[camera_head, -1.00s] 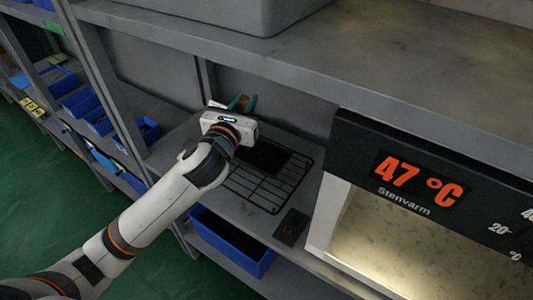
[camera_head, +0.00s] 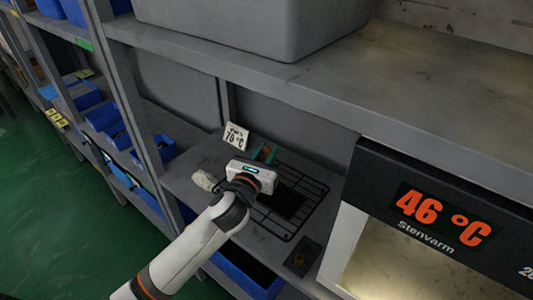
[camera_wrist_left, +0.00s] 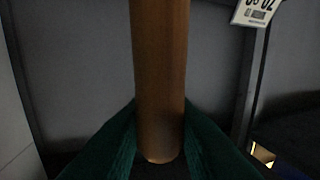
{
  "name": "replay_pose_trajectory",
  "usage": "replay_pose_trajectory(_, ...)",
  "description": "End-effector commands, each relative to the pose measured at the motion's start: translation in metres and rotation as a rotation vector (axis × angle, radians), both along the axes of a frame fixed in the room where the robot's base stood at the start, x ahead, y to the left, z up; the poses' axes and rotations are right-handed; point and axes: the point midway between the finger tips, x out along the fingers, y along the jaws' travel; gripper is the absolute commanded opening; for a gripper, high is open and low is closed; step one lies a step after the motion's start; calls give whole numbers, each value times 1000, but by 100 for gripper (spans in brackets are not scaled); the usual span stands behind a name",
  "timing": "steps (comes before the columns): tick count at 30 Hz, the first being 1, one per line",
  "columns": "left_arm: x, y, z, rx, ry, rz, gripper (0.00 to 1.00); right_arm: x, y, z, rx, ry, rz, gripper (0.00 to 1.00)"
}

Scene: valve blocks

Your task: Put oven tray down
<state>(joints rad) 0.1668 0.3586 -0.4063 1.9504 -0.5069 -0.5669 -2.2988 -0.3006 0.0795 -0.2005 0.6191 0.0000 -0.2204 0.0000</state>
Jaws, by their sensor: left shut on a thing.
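The black wire oven tray (camera_head: 306,213) lies on the grey shelf just left of the oven, with a dark flat rectangle (camera_head: 288,200) in its middle. My left gripper (camera_head: 264,153) is over the tray's rear left part, its green fingers around something brown. In the left wrist view, my left gripper (camera_wrist_left: 160,150) is shut on a brown wooden handle (camera_wrist_left: 160,75). Whether this handle is joined to the tray cannot be told, because my wrist hides that spot. My right gripper is not in view.
The oven (camera_head: 445,215) with its 46 °C display stands at the right. A white 70 °C card (camera_head: 235,136) and a pale lump (camera_head: 205,180) are left of my gripper. A dark square plate (camera_head: 303,257) lies before the tray. Another shelf (camera_head: 300,85) is above, blue bins below.

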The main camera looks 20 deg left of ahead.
Motion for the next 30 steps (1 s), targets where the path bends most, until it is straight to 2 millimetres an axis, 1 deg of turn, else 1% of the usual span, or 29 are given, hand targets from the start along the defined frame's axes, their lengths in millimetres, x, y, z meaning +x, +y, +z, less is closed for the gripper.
replay_pose_trajectory(2,0,0,4,1,-8,-1,0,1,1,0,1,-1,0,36)
replay_pose_trajectory(9,0,0,1,1,-7,-1,0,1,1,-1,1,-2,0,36)
replay_pose_trajectory(10,0,0,-2,0,-1,-1,26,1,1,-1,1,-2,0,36)
replay_pose_trajectory(13,0,0,-1,0,-1,-1,43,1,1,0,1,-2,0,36)
replay_pose_trajectory(14,0,0,-1,0,-1,-1,45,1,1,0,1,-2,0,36)
replay_pose_trajectory(23,0,0,1,0,-1,0,45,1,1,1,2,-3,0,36)
replay_pose_trajectory(26,-9,1,-1,1,0,-1,45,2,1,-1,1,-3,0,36)
replay_pose_trajectory(29,-26,2,-2,2,1,-2,45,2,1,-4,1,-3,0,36)
replay_pose_trajectory(30,-34,3,-1,3,0,-2,45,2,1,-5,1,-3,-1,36)
